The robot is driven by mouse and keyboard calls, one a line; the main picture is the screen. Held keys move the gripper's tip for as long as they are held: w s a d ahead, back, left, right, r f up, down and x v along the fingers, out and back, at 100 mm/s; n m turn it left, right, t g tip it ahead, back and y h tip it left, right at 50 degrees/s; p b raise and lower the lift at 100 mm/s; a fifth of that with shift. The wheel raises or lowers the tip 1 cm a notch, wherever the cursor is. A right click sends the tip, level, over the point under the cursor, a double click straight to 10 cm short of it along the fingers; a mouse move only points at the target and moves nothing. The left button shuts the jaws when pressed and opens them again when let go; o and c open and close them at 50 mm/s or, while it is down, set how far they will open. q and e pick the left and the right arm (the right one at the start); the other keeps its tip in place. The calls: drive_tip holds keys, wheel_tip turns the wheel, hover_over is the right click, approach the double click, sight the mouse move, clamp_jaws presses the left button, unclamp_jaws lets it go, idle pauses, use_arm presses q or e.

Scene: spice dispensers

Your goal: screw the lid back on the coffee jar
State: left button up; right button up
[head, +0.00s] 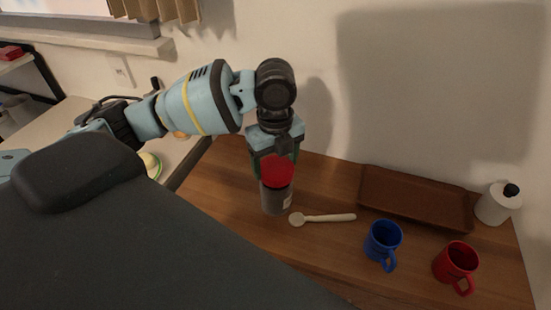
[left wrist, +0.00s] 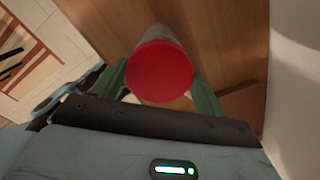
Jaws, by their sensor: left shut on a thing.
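The coffee jar (head: 276,200) is a grey cylinder with a pale label, standing upright on the wooden table. The red lid (head: 277,172) is at the jar's top, and I cannot tell whether it is threaded on. My left gripper (head: 274,160) points down from above, shut on the red lid. In the left wrist view, the red lid (left wrist: 159,71) is a round disc between the two green fingers, with the grey jar (left wrist: 155,36) behind it, roughly in line. My right gripper is not in view.
A white spoon (head: 325,218) lies right of the jar. A blue mug (head: 382,242), a red mug (head: 456,262), a brown tray (head: 415,199) and a white bottle (head: 494,205) with a black cap are further right. The wall is close behind.

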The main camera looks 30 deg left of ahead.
use_arm(q)
drive_tip(key=shift+f, duration=0.7)
drive_tip(key=shift+o, duration=1.2)
drive_tip(key=shift+c, duration=1.4)
drive_tip(key=m, duration=0.4)
drive_tip(key=shift+d+m, duration=0.1)
drive_tip(key=shift+m, duration=0.3)
drive_tip(key=m, duration=0.4)
